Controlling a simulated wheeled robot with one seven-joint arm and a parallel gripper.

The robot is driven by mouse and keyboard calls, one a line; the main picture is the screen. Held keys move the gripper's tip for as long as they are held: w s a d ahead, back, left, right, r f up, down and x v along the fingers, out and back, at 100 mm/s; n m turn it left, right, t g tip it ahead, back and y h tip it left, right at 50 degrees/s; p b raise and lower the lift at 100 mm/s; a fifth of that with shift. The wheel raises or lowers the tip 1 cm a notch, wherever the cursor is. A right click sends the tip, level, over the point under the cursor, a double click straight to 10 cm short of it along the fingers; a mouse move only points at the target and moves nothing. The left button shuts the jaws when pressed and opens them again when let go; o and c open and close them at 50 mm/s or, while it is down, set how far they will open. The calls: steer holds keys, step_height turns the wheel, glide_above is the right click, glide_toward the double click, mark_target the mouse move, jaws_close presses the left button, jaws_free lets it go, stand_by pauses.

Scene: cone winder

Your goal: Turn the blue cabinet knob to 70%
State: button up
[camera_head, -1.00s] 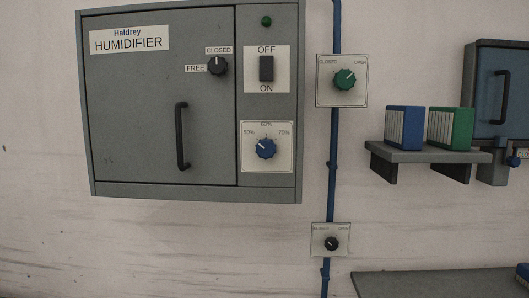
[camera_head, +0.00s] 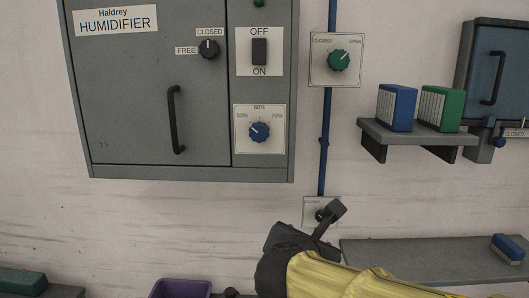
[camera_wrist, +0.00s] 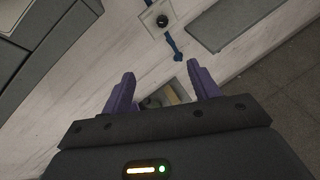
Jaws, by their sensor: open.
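The blue knob (camera_head: 259,132) sits on a white dial plate (camera_head: 259,149) marked 50%, 60% and 70%, low on the right side of the grey humidifier cabinet (camera_head: 150,90). Its white mark points up and left, toward 50%. My gripper (camera_wrist: 162,84) shows in the wrist view with two purple fingers spread apart and nothing between them. In the head view my arm is at the bottom, below and right of the blue knob and apart from it; the fingertips cannot be made out there.
A green knob (camera_head: 339,60) is right of the cabinet on a blue pipe (camera_head: 325,130). A small lower knob plate (camera_head: 312,211) is partly hidden by my arm. A shelf (camera_head: 410,134) with two boxes and a lower grey shelf (camera_head: 430,265) are at right. A purple bin (camera_head: 180,289) is at bottom left.

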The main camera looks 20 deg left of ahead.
mark_target(259, 135)
steer(key=s+a+r+n+t+y, duration=0.2)
steer(key=a+r+n, duration=0.2)
steer(key=r, duration=0.4)
steer(key=s+a+r+n+t+y+p, duration=0.1)
steer(key=s+a+r+n+t+y, duration=0.1)
steer(key=r, duration=0.5)
steer(key=s+a+n, duration=0.1)
steer(key=a+n, duration=0.1)
steer(key=shift+a+r+n+y, duration=0.3)
steer(key=shift+a+r+n, duration=0.05)
steer(key=shift+r+n, duration=0.05)
steer(key=shift+w, duration=0.15)
steer(key=p+x, duration=0.2)
steer(key=x, duration=0.3)
steer(key=p+x, duration=0.2)
steer(key=x, duration=0.4)
steer(key=p+x, duration=0.2)
steer(key=x, duration=0.4)
steer(key=shift+w+d+r, duration=0.15)
steer(key=shift+w+r, duration=0.05)
steer(key=shift+r, duration=0.1)
steer(key=c, duration=1)
